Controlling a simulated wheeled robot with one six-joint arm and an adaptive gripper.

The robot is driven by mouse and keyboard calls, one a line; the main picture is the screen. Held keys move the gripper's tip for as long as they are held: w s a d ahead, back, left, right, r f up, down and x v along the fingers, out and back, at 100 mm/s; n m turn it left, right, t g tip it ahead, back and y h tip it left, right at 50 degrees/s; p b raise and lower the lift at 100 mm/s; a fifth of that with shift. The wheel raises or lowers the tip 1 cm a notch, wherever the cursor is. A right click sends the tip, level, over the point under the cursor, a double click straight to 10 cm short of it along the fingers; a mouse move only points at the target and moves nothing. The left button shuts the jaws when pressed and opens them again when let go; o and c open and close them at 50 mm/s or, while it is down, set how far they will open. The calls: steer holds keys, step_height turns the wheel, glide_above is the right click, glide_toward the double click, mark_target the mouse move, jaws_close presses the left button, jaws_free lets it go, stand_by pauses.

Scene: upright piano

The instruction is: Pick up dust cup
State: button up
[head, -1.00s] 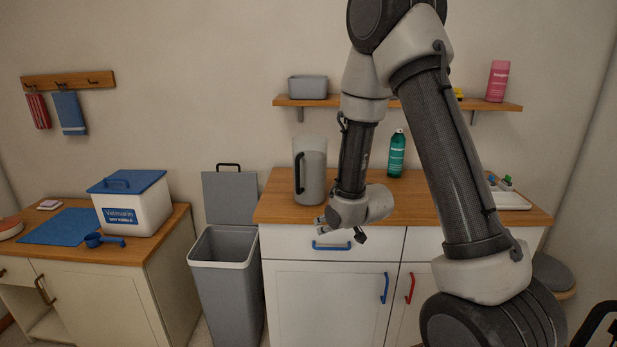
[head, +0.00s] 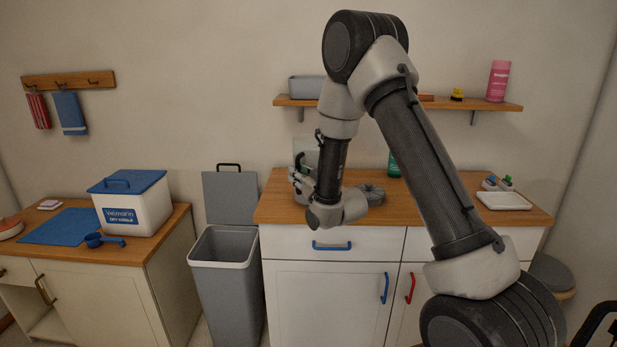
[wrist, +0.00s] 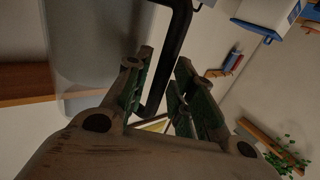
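The dust cup (head: 304,150) is a translucent grey container with a black handle, standing on the wooden counter. In the head view my arm and gripper hide most of it. In the wrist view its cloudy body (wrist: 95,45) fills the upper left, and the black handle (wrist: 178,40) runs down between my fingers. My gripper (head: 301,178) is at the cup's handle side; in the wrist view its two green-padded fingers (wrist: 166,68) are apart, one on each side of the handle. I cannot tell whether either finger touches it.
A grey round object (head: 371,193) lies on the counter (head: 420,208) right of my wrist. A green bottle (head: 393,165) is partly hidden behind my arm. A white tray (head: 503,201) is farther right. An open grey bin (head: 226,280) stands left of the counter.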

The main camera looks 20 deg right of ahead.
steer(key=shift+w+a, duration=0.1)
steer(key=shift+w, duration=0.3)
jaws_close()
steer(key=shift+r, duration=0.1)
